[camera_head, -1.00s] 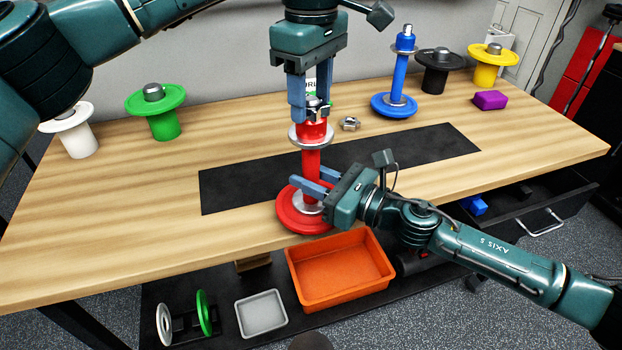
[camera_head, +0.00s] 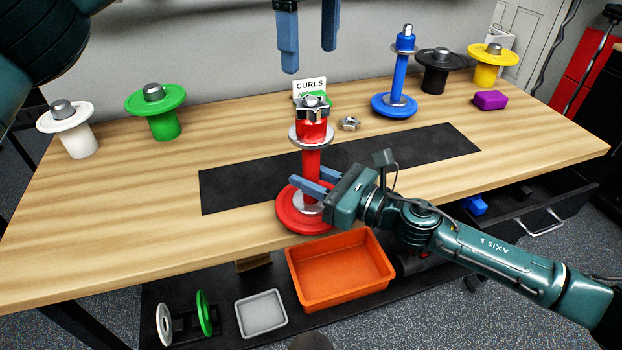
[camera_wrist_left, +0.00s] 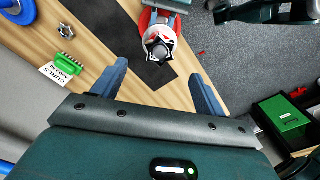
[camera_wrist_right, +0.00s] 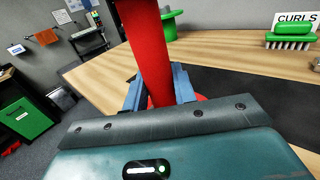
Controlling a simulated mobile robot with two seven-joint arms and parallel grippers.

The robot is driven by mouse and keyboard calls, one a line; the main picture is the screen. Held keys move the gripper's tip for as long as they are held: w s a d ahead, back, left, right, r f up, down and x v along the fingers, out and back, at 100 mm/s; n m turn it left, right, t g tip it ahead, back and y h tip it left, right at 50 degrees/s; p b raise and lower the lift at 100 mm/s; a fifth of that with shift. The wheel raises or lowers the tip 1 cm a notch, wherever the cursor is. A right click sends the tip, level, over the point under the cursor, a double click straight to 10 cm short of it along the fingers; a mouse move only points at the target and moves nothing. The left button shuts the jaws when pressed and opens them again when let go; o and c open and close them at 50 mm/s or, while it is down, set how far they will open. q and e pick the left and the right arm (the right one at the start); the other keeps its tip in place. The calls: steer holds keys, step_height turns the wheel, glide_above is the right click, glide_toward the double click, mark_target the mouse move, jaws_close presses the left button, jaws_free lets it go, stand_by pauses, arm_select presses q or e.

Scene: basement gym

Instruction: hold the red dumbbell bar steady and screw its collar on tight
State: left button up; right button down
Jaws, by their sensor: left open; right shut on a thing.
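The red dumbbell bar (camera_head: 311,162) stands upright on its red plate (camera_head: 293,222) near the table's front edge. A silver star-shaped collar (camera_head: 313,105) sits at its top end; it also shows in the left wrist view (camera_wrist_left: 158,47). I cannot tell how tight it is. My right gripper (camera_head: 318,192) is shut on the bar low down, just above the plate; the right wrist view shows the red bar (camera_wrist_right: 148,45) between its fingers. My left gripper (camera_head: 308,55) is open and empty, above the collar and apart from it.
A loose silver collar (camera_head: 349,124) lies right of the bar. A blue dumbbell (camera_head: 403,75) stands behind it. White (camera_head: 77,140), green (camera_head: 164,125), black (camera_head: 437,80) and yellow (camera_head: 487,72) spools stand at the back. A "CURLS" card (camera_head: 309,86) stands behind the bar. An orange bin (camera_head: 340,290) is below.

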arm_select(q)
steer(key=shift+r, duration=2.15)
arm_select(e)
steer(key=c, duration=1.1)
jaws_free()
steer(key=shift+o, duration=0.2)
arm_select(q)
step_height(320, 180, down, 4)
steer(key=b, duration=0.3)
steer(key=shift+r+b, duration=0.1)
steer(key=shift+b, duration=0.3)
arm_select(e)
steer(key=v, duration=1.3)
steer(key=shift+d+f, duration=0.1)
steer(key=shift+d, duration=0.1)
